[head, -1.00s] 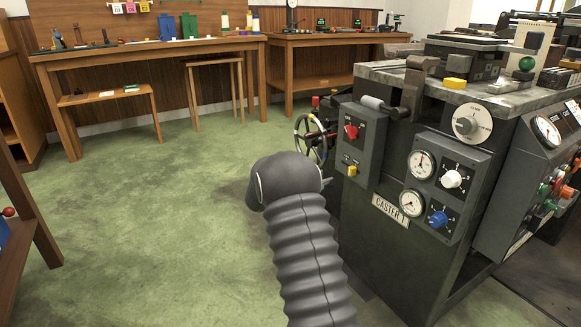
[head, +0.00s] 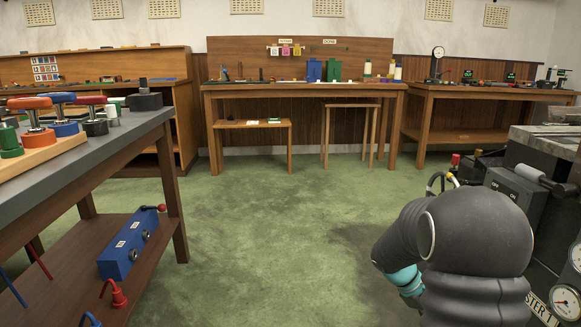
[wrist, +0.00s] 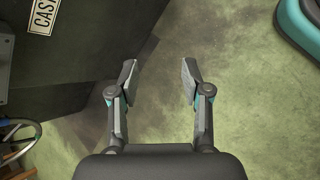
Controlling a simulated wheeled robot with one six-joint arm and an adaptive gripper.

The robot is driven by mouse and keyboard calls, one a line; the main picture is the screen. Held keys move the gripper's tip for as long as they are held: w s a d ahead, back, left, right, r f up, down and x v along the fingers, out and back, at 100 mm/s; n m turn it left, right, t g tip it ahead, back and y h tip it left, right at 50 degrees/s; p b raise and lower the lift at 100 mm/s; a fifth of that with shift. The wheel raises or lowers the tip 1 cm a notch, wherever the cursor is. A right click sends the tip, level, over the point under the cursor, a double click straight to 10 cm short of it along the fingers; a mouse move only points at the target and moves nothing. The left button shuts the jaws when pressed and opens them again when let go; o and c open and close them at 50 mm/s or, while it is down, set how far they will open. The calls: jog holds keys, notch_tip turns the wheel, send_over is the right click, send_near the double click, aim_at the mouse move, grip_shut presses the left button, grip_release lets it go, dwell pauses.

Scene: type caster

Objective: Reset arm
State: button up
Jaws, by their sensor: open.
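My arm is folded at the lower right of the head view, its grey sleeve close to the camera. My gripper (wrist: 159,80) shows in the wrist view with its two fingers spread apart and nothing between them. It is above bare green floor, beside the dark side of the caster machine (wrist: 75,55). In the head view the gripper's fingers are hidden behind the arm. The caster machine (head: 522,190) stands at the right edge, partly covered by my arm.
A grey-topped bench (head: 105,148) with stamp-like tools is close on the left, a blue box (head: 128,245) on its lower shelf. A wooden table (head: 300,88) stands at the back, another (head: 480,93) at the back right. The green floor (head: 270,225) between is clear.

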jog(key=s+a+r+m+t+y+p, duration=0.3)
jog(key=s+a+r+m+t+y, duration=0.4)
jog(key=s+a+r, duration=1.2)
jog(key=shift+s+a+r+t+y, duration=0.2)
jog(key=shift+s+a+t+y, duration=0.5)
jog(key=shift+s, duration=0.85)
